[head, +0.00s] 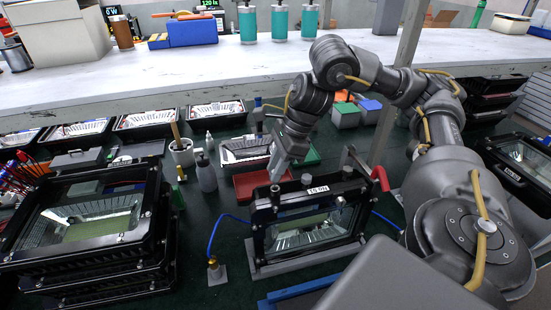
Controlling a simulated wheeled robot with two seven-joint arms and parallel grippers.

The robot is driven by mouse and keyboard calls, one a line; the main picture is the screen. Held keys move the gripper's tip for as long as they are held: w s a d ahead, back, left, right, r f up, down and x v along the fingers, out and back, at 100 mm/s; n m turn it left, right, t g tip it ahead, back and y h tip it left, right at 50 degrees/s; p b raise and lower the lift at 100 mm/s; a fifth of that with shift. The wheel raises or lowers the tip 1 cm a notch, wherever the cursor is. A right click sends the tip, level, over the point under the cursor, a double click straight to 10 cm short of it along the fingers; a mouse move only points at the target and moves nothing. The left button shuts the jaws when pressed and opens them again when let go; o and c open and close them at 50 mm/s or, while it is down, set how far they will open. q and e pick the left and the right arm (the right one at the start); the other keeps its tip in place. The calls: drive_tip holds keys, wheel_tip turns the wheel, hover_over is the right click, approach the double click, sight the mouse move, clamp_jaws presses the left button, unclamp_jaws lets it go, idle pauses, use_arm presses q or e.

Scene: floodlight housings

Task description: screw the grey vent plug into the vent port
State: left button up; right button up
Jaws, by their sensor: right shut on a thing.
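My right gripper (275,172) points down just behind the upper left of the black floodlight housing (258,222). It is shut on a small grey thing, which looks like the vent plug but is mostly hidden by the fingers. I cannot make out which spot is the vent port. My left gripper is not in view.
A red tray (243,188) lies behind the housing. A blue cable runs from its left side to a brass fitting (215,268). A red-handled clamp (381,178) stands at its right. Stacked housings (85,225) fill the left. Bottles and a white cup (181,153) stand behind.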

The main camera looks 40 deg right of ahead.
drive_tip(key=shift+f+b, duration=1.05)
drive_tip(key=shift+f, duration=0.4)
drive_tip(key=o, duration=1.1)
drive_tip(key=shift+c, duration=0.2)
drive_tip(key=p+v, duration=0.6)
drive_tip(key=v, duration=0.4)
drive_tip(key=shift+d+r, duration=0.15)
drive_tip(key=shift+r, duration=0.25)
